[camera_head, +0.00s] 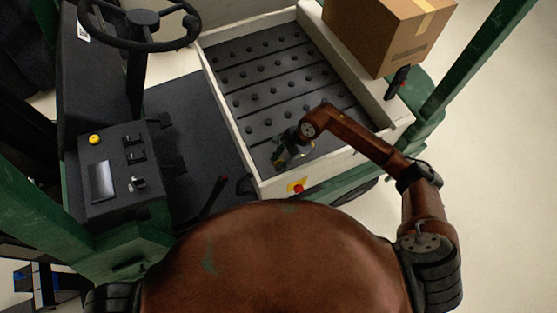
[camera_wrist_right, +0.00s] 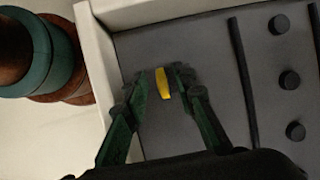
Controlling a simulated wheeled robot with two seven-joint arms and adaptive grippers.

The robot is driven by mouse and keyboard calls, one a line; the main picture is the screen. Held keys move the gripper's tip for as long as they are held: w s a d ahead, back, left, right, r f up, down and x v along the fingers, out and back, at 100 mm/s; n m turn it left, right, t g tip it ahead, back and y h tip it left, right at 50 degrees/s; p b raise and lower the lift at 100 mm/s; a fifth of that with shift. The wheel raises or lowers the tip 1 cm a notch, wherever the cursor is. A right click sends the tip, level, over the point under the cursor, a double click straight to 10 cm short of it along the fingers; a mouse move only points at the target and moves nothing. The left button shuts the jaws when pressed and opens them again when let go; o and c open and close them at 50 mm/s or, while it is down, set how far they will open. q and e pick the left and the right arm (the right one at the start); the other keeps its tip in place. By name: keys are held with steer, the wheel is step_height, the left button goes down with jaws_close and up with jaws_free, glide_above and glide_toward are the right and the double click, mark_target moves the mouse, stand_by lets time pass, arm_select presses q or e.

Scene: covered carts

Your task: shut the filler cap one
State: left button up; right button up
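My right gripper (camera_head: 281,160) is over the near corner of the cart's dark ribbed tray bed, inside the pale rim. In the right wrist view its two green-and-black fingers (camera_wrist_right: 164,84) are apart. A small upright yellow piece (camera_wrist_right: 162,83) stands between the fingertips, against the dark bed, with a narrow gap visible on its left. I cannot tell whether this yellow piece belongs to the filler cap; no cap is clearly recognisable in either view. The fingers hide part of what is around it. My left gripper does not show.
The pale tray rim (camera_head: 225,118) stands close beside my right gripper. A cardboard box (camera_head: 385,30) sits at the tray's far right. A red button on a yellow plate (camera_head: 298,188) is on the near rim. A steering wheel (camera_head: 140,25) and control panel (camera_head: 110,170) are at left.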

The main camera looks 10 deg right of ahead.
steer(key=shift+c, duration=0.5)
jaws_close()
steer(key=shift+w+b, duration=0.15)
steer(key=shift+b, duration=0.15)
stand_by(0.3)
steer(key=shift+w+a+g+b, duration=0.1)
steer(key=shift+w+g+b, duration=0.05)
steer(key=shift+g+b, duration=0.25)
steer(key=g+b, duration=0.1)
steer(key=b, duration=0.2)
steer(key=w+g+h+b, duration=0.1)
steer(key=g+b, duration=0.1)
steer(key=w+m+g+b, duration=0.1)
steer(key=b, duration=0.2)
steer(key=shift+a+f+g+h+b, duration=0.3)
steer(key=shift+a+f+h+b, duration=0.05)
steer(key=shift+h, duration=0.05)
steer(key=shift+w+r+m+g+b, duration=0.15)
steer(key=shift+m+g+b, duration=0.25)
steer(key=shift+b, duration=0.5)
steer(key=shift+o, duration=0.5)
jaws_free()
